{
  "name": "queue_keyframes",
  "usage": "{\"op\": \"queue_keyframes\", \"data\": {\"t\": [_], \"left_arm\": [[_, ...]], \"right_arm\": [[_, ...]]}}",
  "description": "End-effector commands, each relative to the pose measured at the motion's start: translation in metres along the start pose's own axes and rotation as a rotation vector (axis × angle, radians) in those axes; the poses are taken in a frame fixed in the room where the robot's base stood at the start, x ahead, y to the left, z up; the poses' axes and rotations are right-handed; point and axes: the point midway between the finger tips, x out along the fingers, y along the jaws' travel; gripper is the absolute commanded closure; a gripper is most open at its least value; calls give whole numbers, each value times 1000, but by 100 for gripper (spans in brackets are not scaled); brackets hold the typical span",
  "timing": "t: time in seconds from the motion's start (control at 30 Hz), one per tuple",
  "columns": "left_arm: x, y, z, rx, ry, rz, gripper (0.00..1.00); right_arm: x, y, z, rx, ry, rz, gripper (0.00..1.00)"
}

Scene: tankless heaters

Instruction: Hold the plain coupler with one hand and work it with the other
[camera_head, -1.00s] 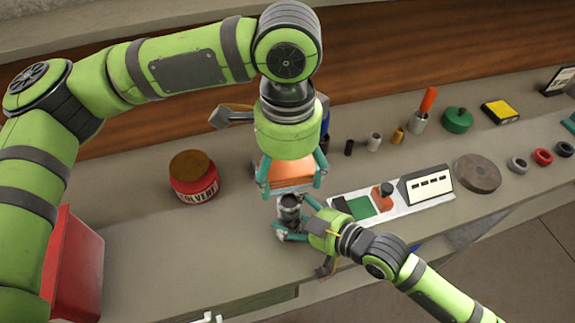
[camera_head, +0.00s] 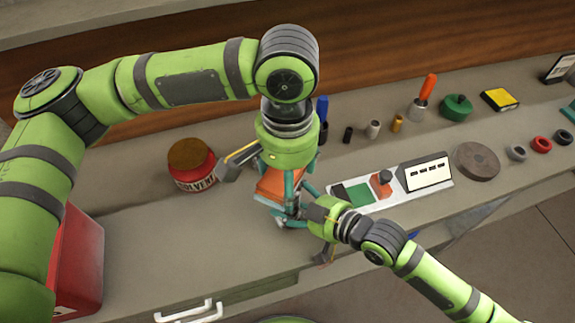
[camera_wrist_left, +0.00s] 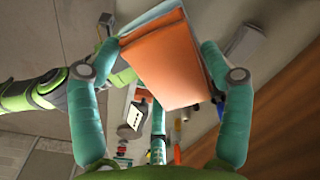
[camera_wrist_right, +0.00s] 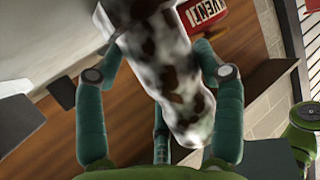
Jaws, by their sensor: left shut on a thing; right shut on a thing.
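The plain coupler (camera_wrist_right: 165,72), a mottled white and brown-spotted metal cylinder, sits between the fingers of my right gripper in the right wrist view. My right gripper (camera_head: 297,210) is shut on it above the bench's front part. My left gripper (camera_head: 280,197) comes down from above, shut on an orange pad (camera_head: 280,184) with a pale grey side. The pad also shows large between the fingers in the left wrist view (camera_wrist_left: 160,62). In the head view the pad and fingers hide most of the coupler. I cannot tell whether the pad touches it.
A red solvent jar (camera_head: 192,166) stands left of my left gripper. A white tray (camera_head: 370,205) with a green pad and a display box (camera_head: 427,172) lies right. Several small fittings and a grey disc (camera_head: 478,161) line the bench. A red container (camera_head: 75,262) stands at left.

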Motion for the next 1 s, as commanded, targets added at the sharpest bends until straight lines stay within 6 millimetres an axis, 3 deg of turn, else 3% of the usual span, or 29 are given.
{"op": "queue_keyframes", "data": {"t": [0.53,0.97,1.0], "left_arm": [[56,0,0,-1,-4,1,47],[56,-30,-30,-4,1,0,47],[56,-25,-26,3,1,1,47]], "right_arm": [[0,0,2,1,-6,0,73],[0,0,2,2,-5,-1,73],[0,0,2,2,-5,-1,73]]}}
